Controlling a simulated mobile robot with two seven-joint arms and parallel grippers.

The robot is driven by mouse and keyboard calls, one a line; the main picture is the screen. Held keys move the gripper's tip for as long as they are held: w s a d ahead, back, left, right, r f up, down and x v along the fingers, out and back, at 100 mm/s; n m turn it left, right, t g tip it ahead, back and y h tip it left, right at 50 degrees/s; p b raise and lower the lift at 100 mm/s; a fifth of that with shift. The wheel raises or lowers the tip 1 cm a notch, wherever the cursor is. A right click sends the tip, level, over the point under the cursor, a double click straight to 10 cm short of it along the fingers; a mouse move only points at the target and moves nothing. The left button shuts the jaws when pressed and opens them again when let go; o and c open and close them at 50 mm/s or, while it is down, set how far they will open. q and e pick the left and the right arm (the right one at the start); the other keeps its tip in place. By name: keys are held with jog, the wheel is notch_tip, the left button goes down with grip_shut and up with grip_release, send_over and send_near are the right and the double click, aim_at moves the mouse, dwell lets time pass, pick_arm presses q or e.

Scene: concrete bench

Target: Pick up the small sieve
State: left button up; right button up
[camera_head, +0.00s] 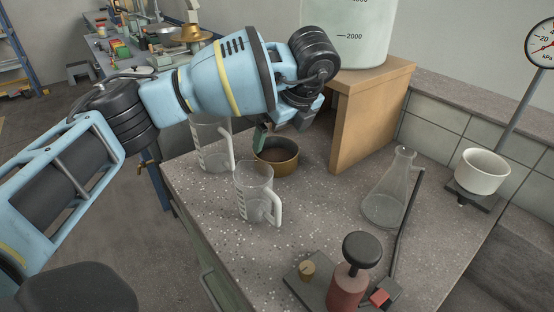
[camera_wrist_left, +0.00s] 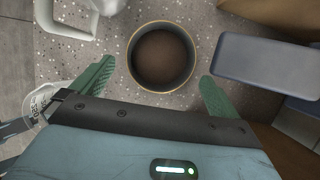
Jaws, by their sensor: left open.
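The small sieve (camera_head: 276,158) is a round, brass-coloured pan on the speckled bench, just left of the wooden stand. In the left wrist view the sieve (camera_wrist_left: 161,57) shows from above as a dark round bowl with a thin brass rim. My left gripper (camera_wrist_left: 158,85) is open, with one green finger on each side of the sieve's near edge and gaps to both sides. In the head view my left gripper (camera_head: 277,132) is over the sieve and partly hides its back. My right gripper is not in view.
Two clear measuring jugs stand close by, one in front (camera_head: 254,192) and one to the left (camera_head: 211,146). The wooden stand (camera_head: 366,115) bears a large container (camera_head: 350,40).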

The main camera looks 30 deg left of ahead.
pick_arm(q)
send_over(273, 159)
jog(key=d, duration=0.2)
jog(key=shift+s+f+b, duration=0.15)
jog(key=shift+s+f, duration=0.05)
jog(key=shift+f, duration=0.95)
jog(key=shift+s+f+b, duration=0.15)
jog(key=shift+f, duration=0.95)
jog(key=shift+w+a+f, duration=0.1)
jog(key=shift+a+f, duration=0.1)
jog(key=shift+f, duration=0.4)
jog(key=c, duration=0.7)
jog(key=shift+r, duration=0.1)
jog(key=shift+c, duration=0.6)
jog(key=shift+r, duration=0.1)
